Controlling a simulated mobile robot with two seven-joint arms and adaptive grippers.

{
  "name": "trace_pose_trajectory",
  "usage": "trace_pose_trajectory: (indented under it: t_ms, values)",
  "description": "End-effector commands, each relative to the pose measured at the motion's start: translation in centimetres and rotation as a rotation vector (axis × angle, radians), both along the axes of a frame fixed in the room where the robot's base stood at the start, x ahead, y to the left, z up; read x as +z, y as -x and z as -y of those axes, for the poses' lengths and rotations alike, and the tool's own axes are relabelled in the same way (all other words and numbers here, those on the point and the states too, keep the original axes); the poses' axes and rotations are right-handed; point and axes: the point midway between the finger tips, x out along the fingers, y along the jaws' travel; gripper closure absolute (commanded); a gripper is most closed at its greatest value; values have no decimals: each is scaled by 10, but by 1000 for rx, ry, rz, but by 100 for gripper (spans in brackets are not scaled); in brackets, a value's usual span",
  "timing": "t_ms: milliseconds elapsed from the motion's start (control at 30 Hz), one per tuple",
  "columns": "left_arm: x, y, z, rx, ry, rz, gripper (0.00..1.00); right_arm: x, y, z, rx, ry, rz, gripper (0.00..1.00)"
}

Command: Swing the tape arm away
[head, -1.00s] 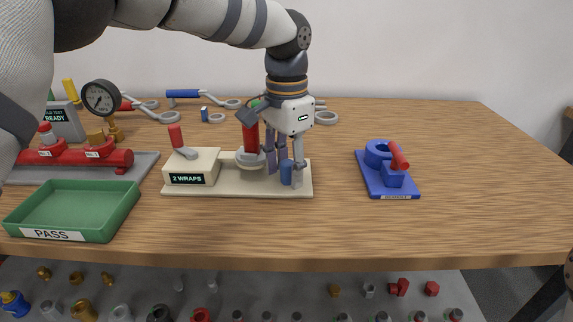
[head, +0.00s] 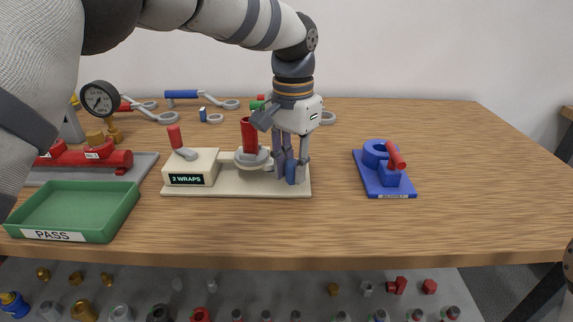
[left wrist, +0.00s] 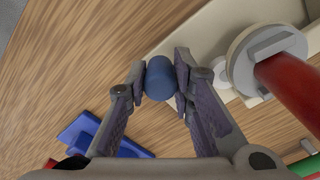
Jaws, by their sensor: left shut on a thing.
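The wrapping fixture has a cream base plate (head: 235,191) and a box reading "2 WRAPS" (head: 190,169). A red cylinder (head: 249,135) stands upright on its round grey mount. The blue knob (head: 291,174), which I take as the tape arm's handle, is at the plate's right end. My left gripper (head: 290,178) points down and is shut on this knob. In the left wrist view the blue knob (left wrist: 160,78) sits between both fingers, with the red cylinder (left wrist: 293,85) to the right, apart from them. The rest of the tape arm is mostly hidden. My right gripper is out of view.
A small red-handled lever (head: 175,137) rises from the box. A green PASS tray (head: 120,228) lies front left, with a red manifold (head: 85,158) and gauge (head: 100,99) behind. A blue fixture (head: 384,188) stands to the right. The far right table is clear.

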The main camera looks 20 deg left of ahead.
Motion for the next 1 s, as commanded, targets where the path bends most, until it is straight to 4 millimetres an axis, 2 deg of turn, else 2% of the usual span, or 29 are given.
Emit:
trace_pose_trajectory:
  t_ms: [500,1000]
  values:
    - [-2,-15,17,406,0,-1,100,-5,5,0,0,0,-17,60]
    - [0,-22,22,565,1,0,100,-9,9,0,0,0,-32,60]
